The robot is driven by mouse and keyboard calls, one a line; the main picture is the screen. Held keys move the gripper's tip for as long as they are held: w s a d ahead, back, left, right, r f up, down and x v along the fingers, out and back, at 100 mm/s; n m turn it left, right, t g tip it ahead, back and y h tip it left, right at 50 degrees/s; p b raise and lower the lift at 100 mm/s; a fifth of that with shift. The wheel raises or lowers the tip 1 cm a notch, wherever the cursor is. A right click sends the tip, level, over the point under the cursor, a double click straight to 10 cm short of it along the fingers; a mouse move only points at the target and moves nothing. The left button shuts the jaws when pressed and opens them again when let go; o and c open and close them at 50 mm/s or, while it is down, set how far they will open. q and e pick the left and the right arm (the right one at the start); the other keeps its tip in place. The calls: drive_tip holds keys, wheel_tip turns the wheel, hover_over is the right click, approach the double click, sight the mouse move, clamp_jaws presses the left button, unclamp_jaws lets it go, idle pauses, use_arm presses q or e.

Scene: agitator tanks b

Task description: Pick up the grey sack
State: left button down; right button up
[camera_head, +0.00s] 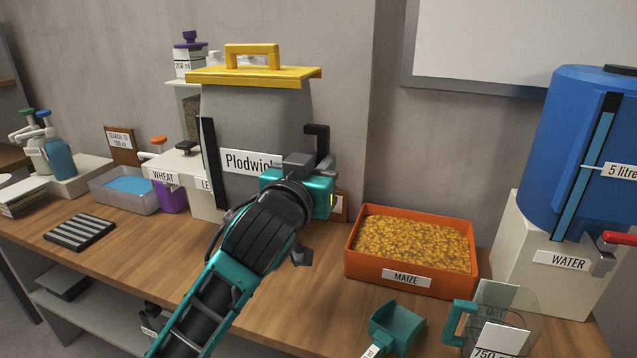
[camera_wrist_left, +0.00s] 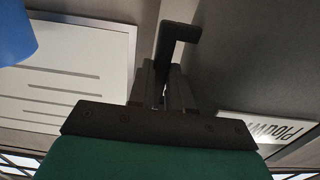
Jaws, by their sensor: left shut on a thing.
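The handle shows between the fingers in the left wrist view (camera_wrist_left: 178,45), with the label (camera_wrist_left: 268,127) at right. My right gripper is not in view.
An orange maize tray (camera_head: 400,280) stands right of my arm. A teal scoop (camera_head: 395,325) and a clear jug (camera_head: 500,310) are in front. A blue water tank (camera_head: 570,150) stands far right. A wheat box (camera_head: 175,165) and blue-filled tray (camera_head: 125,208) are left.

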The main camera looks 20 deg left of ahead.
use_arm(q)
drive_tip(key=shift+r, duration=1.3)
